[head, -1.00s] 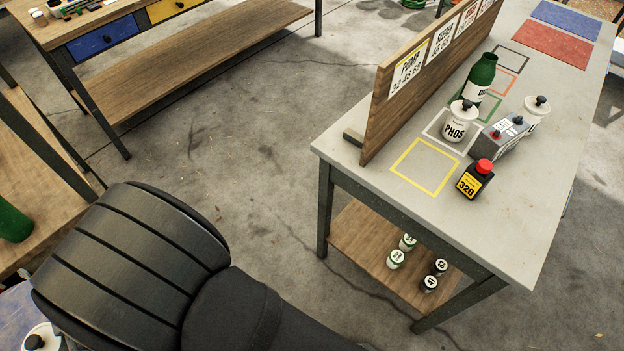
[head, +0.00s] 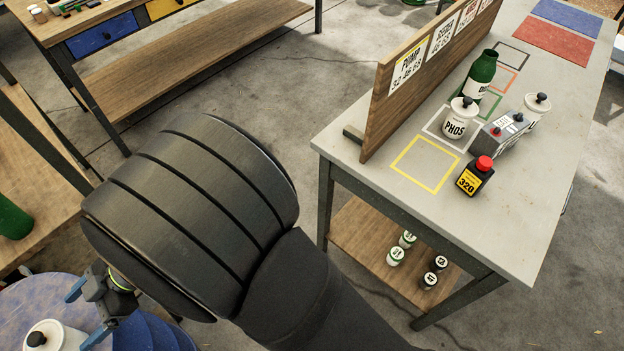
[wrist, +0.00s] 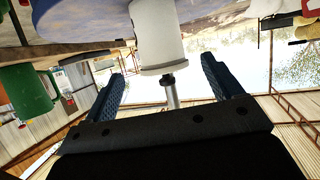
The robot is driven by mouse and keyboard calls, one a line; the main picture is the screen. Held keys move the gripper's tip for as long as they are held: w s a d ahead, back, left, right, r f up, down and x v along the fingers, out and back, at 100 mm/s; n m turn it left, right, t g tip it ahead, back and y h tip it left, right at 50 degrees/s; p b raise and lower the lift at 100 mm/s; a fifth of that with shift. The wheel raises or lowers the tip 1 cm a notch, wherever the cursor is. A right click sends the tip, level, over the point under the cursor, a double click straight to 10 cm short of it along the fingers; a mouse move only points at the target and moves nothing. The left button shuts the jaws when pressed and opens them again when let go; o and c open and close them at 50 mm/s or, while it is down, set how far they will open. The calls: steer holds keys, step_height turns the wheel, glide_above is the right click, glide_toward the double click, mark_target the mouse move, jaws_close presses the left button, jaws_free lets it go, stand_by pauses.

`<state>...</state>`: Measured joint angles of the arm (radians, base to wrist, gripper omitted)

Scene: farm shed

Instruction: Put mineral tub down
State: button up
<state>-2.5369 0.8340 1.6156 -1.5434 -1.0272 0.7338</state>
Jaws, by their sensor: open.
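A white tub (head: 58,341) with a black knob on its lid stands at the lower left of the head view, cut off by the frame edge. It rests on a round blue surface (head: 30,300). In the wrist view the tub (wrist: 157,38) appears upside down. My gripper (head: 86,312) is open beside the tub, its blue fingers apart. In the wrist view the fingertips (wrist: 162,70) lie on either side of the lid and knob, with gaps visible; contact does not show. No label on this tub is readable.
The grey bench (head: 520,215) at right holds a PHOS tub (head: 459,122), another white tub (head: 535,108), a green bottle (head: 481,75), a grey box (head: 503,133) and a black 320 bottle (head: 474,178). The yellow square (head: 425,164) is empty. A wooden sign board (head: 420,85) edges the bench.

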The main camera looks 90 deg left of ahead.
mark_target(51, 342)
steer(key=shift+o, duration=0.6)
steer(key=shift+v, duration=1.65)
steer(key=a+r+n+t+h, duration=0.2)
steer(key=a+n+t+h, duration=0.15)
steer(key=a, duration=0.35)
steer(key=shift+n+h, duration=0.35)
steer(key=shift+h, duration=0.1)
steer(key=x, duration=1.2)
steer(key=shift+s+a+r, duration=0.15)
steer(key=shift+s+r, duration=0.1)
steer(key=shift+s, duration=0.15)
steer(key=shift+x, duration=2.65)
steer(key=shift+w+f, duration=0.1)
steer(key=shift+w, duration=0.05)
steer(key=c, duration=1.2)
steer(key=shift+c, duration=1.4)
